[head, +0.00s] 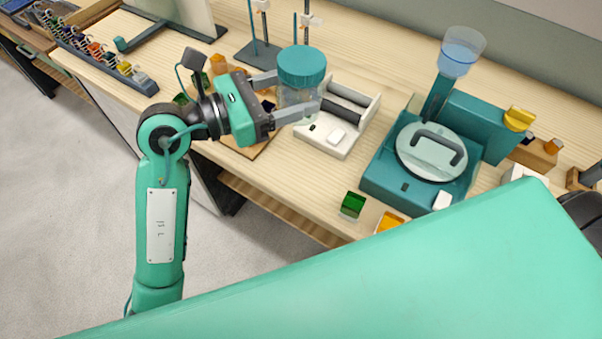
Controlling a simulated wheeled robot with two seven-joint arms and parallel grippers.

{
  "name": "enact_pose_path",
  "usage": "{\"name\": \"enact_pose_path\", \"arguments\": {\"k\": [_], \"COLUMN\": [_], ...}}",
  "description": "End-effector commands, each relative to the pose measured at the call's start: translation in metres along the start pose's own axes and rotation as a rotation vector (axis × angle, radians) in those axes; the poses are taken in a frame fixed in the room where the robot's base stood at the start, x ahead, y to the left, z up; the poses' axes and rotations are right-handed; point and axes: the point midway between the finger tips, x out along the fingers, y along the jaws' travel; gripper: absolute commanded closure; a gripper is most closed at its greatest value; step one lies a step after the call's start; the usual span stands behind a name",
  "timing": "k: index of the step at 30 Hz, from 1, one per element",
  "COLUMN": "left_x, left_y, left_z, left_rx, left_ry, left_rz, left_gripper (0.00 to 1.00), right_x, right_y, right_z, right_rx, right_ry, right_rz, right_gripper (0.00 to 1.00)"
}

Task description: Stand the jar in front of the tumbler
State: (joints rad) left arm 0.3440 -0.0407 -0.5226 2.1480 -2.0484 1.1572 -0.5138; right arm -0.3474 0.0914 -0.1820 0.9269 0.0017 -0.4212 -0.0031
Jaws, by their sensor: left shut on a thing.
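The jar (301,69) has a teal lid and a clear body. My left gripper (292,97) is shut on the jar's body from the left, one finger on the far side and one on the near side. The jar is upright. Its base is partly hidden by the near finger, so I cannot tell whether it touches the bench. A white device with two dark rollers (347,103), likely the tumbler, stands just right of the jar. My right gripper is not in view.
A teal machine (375,180) with a round lid and a clear cup stands on the bench to the right. Green (352,205) and orange (389,221) blocks lie near the front edge. Stands (258,50) rise behind the jar. A rack (95,50) with colourful items is far left.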

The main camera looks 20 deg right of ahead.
Motion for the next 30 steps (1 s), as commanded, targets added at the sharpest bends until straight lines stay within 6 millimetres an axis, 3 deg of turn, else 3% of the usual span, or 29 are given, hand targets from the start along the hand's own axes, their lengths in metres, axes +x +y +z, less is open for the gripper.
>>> {"name": "enact_pose_path", "arguments": {"k": [5, 21, 30], "left_x": [0.003, 0.011, 0.013], "left_y": [0.001, -0.001, -0.001], "left_z": [-0.002, -0.131, -0.161], "left_rx": [-0.015, -0.016, -0.015], "left_ry": [-0.047, -0.046, -0.046], "left_rz": [0.029, 0.028, 0.027], "left_gripper": [0.70, 0.70, 0.70], "right_x": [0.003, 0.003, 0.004], "right_y": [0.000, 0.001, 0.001], "right_z": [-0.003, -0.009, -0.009], "right_rx": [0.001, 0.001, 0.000], "right_ry": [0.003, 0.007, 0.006], "right_rz": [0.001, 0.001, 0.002], "right_gripper": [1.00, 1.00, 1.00]}}
